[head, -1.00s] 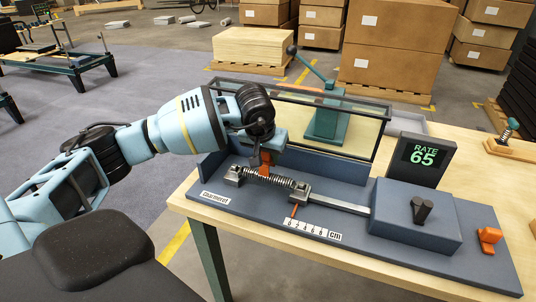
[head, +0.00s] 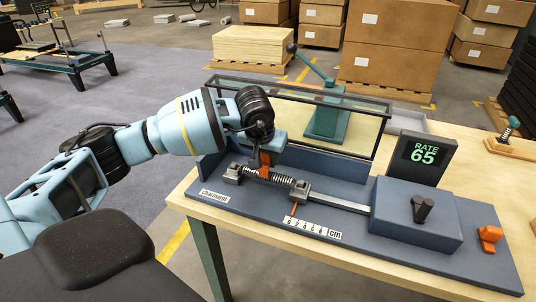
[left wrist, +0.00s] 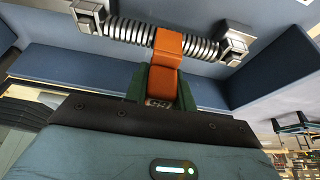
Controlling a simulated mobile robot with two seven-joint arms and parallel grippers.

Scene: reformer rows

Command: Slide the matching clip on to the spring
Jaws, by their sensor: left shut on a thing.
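A steel coil spring (head: 284,181) lies between two grey end blocks on the blue test bench (head: 345,238). My left gripper (left wrist: 160,88) is shut on an orange clip (left wrist: 167,62). In the left wrist view, the clip's upper end overlaps the middle of the spring (left wrist: 130,31). In the head view the clip (head: 264,171) is at the spring's left half. I cannot tell whether it is seated around the coils. The gripper's fingertips are mostly hidden behind its wrist in the head view. Another orange clip (head: 490,237) sits at the bench's right end. My right gripper is out of view.
A framed clear guard (head: 375,140) stands behind the spring, with a teal lever stand (head: 325,122) behind it. A blue box with a dark knob (head: 421,208) is to the right. A centimetre scale (head: 314,229) lies in front.

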